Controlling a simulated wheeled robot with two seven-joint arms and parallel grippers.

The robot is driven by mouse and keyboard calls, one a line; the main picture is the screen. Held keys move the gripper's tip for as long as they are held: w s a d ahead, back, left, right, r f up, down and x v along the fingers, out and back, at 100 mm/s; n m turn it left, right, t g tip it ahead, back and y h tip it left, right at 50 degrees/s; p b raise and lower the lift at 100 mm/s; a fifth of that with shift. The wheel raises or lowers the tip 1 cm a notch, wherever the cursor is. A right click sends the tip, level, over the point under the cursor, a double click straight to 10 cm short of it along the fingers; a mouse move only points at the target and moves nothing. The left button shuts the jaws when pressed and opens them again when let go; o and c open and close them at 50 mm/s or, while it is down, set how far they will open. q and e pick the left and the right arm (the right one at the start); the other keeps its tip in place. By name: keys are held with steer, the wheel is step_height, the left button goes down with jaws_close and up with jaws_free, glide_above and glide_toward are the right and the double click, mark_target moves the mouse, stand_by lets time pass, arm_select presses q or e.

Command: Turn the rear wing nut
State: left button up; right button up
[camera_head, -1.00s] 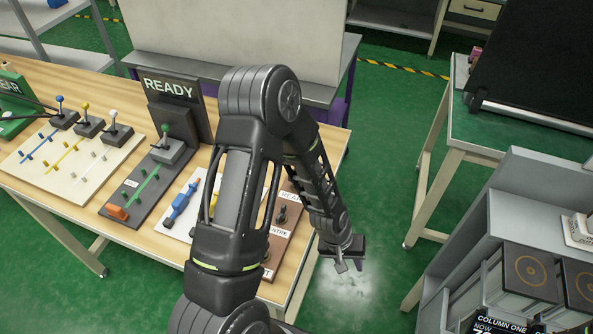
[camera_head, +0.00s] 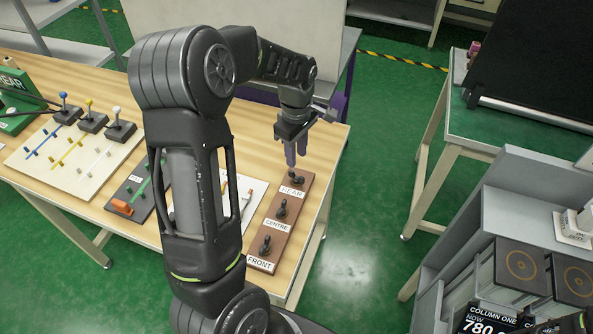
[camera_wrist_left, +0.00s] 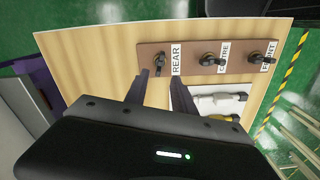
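The rear wing nut (camera_head: 297,178) is dark and stands on a brown board beside the REAR label. It also shows in the left wrist view (camera_wrist_left: 159,61), at the left end of the row. The brown board (camera_head: 268,222) carries two more wing nuts, the centre one (camera_head: 282,208) and the front one (camera_head: 265,246). My left gripper (camera_head: 296,157) hangs above the rear end of the board, fingers pointing down. In the left wrist view its two fingers (camera_wrist_left: 159,80) are apart with nothing between them, short of the rear wing nut. My right gripper is not visible.
A white board (camera_head: 247,190) with tools lies left of the brown board, partly hidden by my left arm. Several levers on a cream board (camera_head: 70,150) stand further left. The bench's right edge is close beside the brown board.

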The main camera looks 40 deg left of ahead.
mark_target(296, 174)
arm_select(q)
steer(key=shift+f+p, duration=0.7)
steer(key=shift+f, duration=3.25)
steer(key=shift+c, duration=0.2)
jaws_close()
